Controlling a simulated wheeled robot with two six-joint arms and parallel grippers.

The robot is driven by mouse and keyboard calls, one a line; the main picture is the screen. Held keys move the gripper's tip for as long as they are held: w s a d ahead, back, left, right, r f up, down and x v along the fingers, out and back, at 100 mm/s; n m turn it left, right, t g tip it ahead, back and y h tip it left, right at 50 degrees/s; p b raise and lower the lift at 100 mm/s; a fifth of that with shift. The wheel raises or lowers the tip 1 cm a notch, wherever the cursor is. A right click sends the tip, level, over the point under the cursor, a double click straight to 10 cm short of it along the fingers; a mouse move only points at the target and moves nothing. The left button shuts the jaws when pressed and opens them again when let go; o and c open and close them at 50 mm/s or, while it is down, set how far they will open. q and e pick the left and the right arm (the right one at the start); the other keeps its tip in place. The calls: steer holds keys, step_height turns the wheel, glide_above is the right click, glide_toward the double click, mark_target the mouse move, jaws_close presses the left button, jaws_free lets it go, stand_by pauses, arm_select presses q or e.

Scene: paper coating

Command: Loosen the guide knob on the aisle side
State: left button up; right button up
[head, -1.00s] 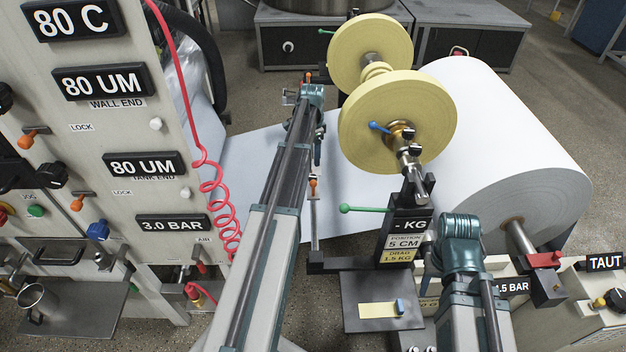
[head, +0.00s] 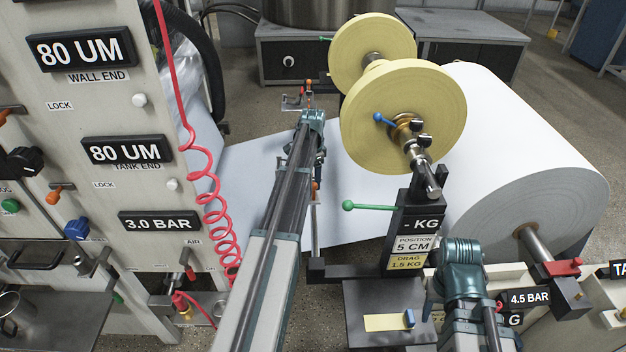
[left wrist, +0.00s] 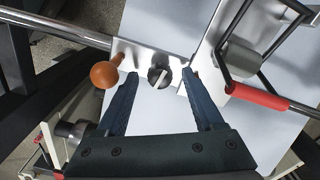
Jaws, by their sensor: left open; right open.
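A dark round knob (left wrist: 158,77) with a pale bar across its face sits on a white plate (left wrist: 140,52) in the left wrist view. My left gripper (left wrist: 158,78) is open, its two dark fingers either side of the knob with gaps visible. An orange-brown ball handle (left wrist: 104,74) stands just left of the left finger. In the head view my left arm reaches over the pale web, and its gripper is mostly hidden behind the arm. My right gripper (head: 429,287) is open near the scale post, partly hidden by my right wrist.
A yellow-flanged spool (head: 415,115) and a large white paper roll (head: 535,165) fill the right. The post (head: 402,245) has a green-tipped lever (head: 365,207). A control panel (head: 110,110) with a coiled red hose (head: 205,185) stands left. A red-gripped bar (left wrist: 257,96) is near the left gripper.

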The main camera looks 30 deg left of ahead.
arm_select(q)
jaws_close()
steer(key=shift+n, duration=0.3)
steer(key=n, duration=1.3)
steer(key=shift+n, duration=2)
